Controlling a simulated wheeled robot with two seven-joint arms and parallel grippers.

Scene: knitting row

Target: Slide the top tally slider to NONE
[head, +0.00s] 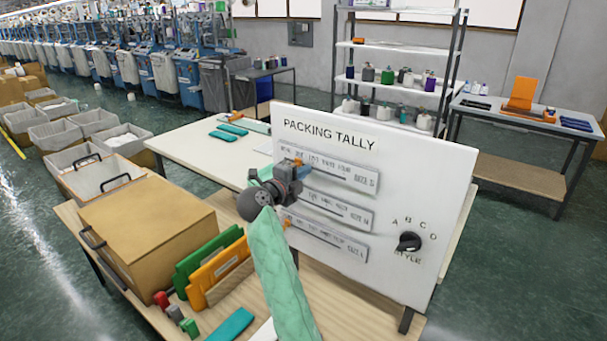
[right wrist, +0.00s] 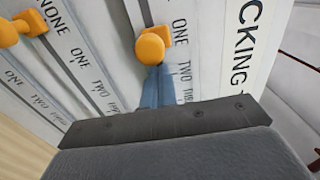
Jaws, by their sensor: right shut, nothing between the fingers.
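A white board (head: 375,230) headed PACKING TALLY stands tilted and carries three slider tracks. The top tally slider's orange knob (right wrist: 152,45) sits beside the word ONE in the right wrist view; it also shows at the left part of the top track in the head view (head: 297,161). My right gripper (right wrist: 158,88) is shut and empty. Its blue fingertips are right by the knob, on the side toward TWO; I cannot tell whether they touch it. The top NONE mark is outside the wrist view. My left gripper is not in view.
The middle slider's orange knob (right wrist: 20,20) is beside its NONE; the bottom slider's knob (head: 287,222) is at its track's left. A black STYLE dial (head: 409,242) is on the board's lower right. A cardboard box (head: 150,235) and green and orange holders (head: 220,275) stand left.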

